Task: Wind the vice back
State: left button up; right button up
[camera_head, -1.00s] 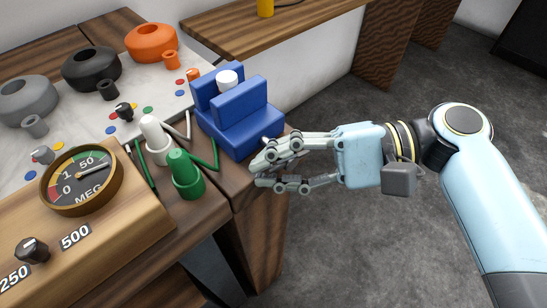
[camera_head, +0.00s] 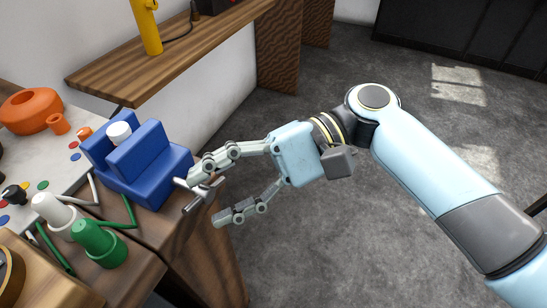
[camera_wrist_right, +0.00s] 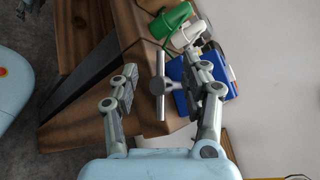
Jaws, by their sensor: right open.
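The blue vice (camera_head: 150,160) sits at the bench's corner, with a white round piece (camera_head: 118,131) between its jaws. Its grey crossbar handle (camera_head: 203,192) sticks out at the near right side. My right gripper (camera_head: 211,191) is open, one finger above the bar and one below. In the right wrist view, the handle (camera_wrist_right: 160,87) stands between the spread fingers (camera_wrist_right: 164,80) with room on both sides, and part of the blue vice (camera_wrist_right: 182,92) shows behind a finger. I cannot tell if a fingertip touches the bar. My left gripper is not in view.
White (camera_head: 52,212) and green (camera_head: 98,243) capped posts with wires stand left of the vice. An orange ring-shaped part (camera_head: 30,110) lies on the pale board. A wooden shelf (camera_head: 160,60) runs along the wall behind. Open floor lies right of the bench.

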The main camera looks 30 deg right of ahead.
jog(key=v, duration=0.8)
jog(key=shift+d, duration=0.2)
jog(key=shift+c, duration=0.4)
